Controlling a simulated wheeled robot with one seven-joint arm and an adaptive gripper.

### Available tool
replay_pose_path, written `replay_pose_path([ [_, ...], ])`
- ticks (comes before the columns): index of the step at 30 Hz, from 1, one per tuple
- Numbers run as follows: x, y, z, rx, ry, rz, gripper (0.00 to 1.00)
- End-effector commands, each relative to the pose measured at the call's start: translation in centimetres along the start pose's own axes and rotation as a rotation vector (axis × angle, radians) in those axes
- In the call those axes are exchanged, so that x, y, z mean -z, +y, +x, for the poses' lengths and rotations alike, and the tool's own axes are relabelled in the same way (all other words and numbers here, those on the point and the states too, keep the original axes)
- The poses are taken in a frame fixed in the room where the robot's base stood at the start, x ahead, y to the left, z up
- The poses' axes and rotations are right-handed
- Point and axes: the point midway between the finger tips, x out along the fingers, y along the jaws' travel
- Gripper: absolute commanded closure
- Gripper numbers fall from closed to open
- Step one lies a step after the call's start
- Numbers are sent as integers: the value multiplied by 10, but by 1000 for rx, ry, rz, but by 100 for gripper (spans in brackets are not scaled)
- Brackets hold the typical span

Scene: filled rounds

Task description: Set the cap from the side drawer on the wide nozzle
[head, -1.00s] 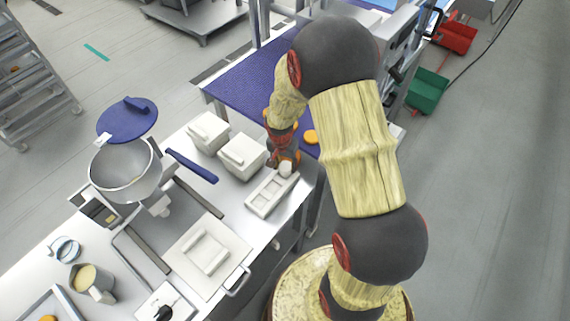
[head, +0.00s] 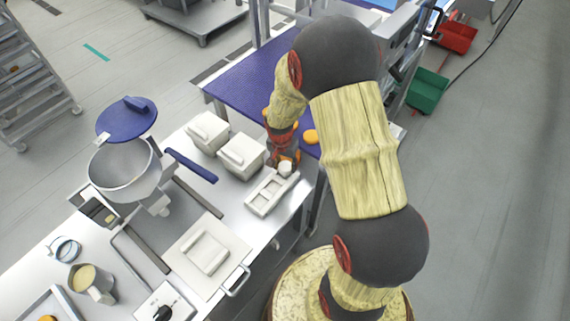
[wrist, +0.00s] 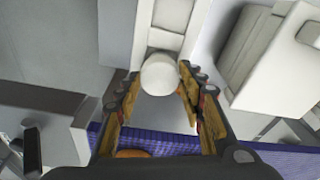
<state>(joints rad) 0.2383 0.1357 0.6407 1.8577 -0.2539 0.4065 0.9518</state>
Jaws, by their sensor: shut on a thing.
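My gripper (wrist: 158,84) is shut on a round white piece, which looks like the cap (wrist: 159,71), held between the fingertips in the wrist view. In the head view, my gripper (head: 284,158) points down at the table's right end, with the white cap (head: 285,169) at its tips. The cap is over or against the far end of a long white tray (head: 251,206) with shallow recesses; I cannot tell whether it touches. The wide nozzle cannot be made out for certain; a metal hopper (head: 112,174) has a spout below it. I cannot identify the side drawer with certainty.
Two white lidded boxes (head: 241,154) stand close beside my gripper. A white square panel (head: 181,258) with a handle lies at the front edge. A blue-handled tool (head: 192,166), a jug (head: 88,279) and a blue mat (head: 240,88) with orange rounds are around.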

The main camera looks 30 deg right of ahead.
Motion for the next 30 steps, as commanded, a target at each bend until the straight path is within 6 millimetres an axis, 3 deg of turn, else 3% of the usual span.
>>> replay_pose_path([
  [16, -1, 0, 5, 0, 0, 0, 78],
  [17, -1, 0, 5, 0, 0, 0, 60],
  [27, -1, 0, 4, 0, 0, 0, 41],
  [30, -1, 0, 4, 0, 0, 0, 40],
])
